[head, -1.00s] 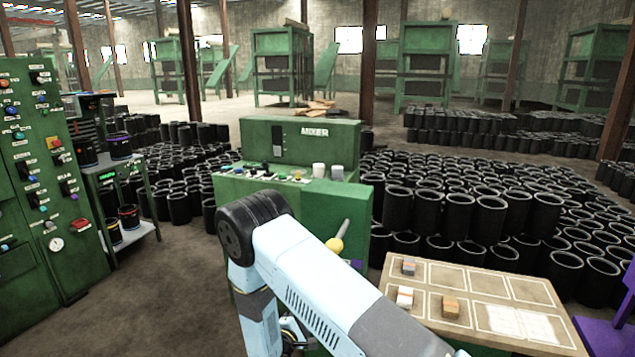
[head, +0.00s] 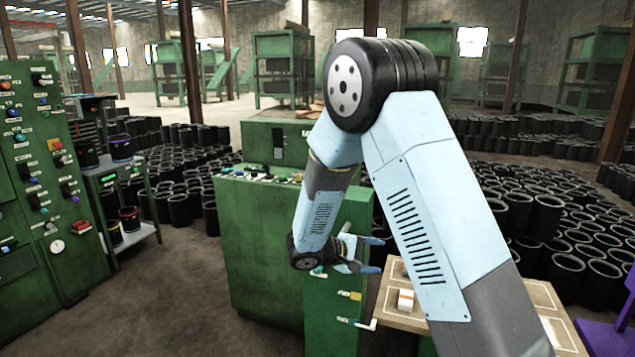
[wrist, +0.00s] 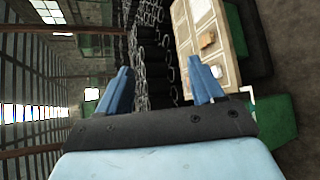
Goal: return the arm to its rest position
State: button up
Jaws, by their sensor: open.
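My arm is folded up in the head view, its elbow high in front of the mixer console. My gripper (head: 374,254) hangs at the end of the lower forearm, in front of the green console's right part and left of the layout board. In the wrist view my gripper (wrist: 160,88) has its two blue fingers spread apart with nothing between them. The wrist view is turned on its side.
The green mixer console (head: 255,225) stands close behind my arm. The board (head: 395,310) at right bears small blocks (head: 405,300) and is partly hidden by my arm. A green control panel (head: 40,180) and a shelf cart (head: 125,190) stand at left. Black sleeves (head: 545,215) fill the floor behind.

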jog(key=s+d+r+m+g+y, duration=0.3)
jog(key=s+d+r+g, duration=0.1)
jog(key=s+d+r, duration=0.35)
jog(key=s+r+m+t+y, duration=0.2)
jog(key=s+r+y, duration=0.3)
jog(key=s, duration=0.6)
jog(key=s+d+r+m+t+y, duration=0.1)
jog(key=s+r+y, duration=0.4)
jog(key=s+r, duration=0.5)
jog(key=shift+s+m+t, duration=0.8)
jog(key=shift+m, duration=0.4)
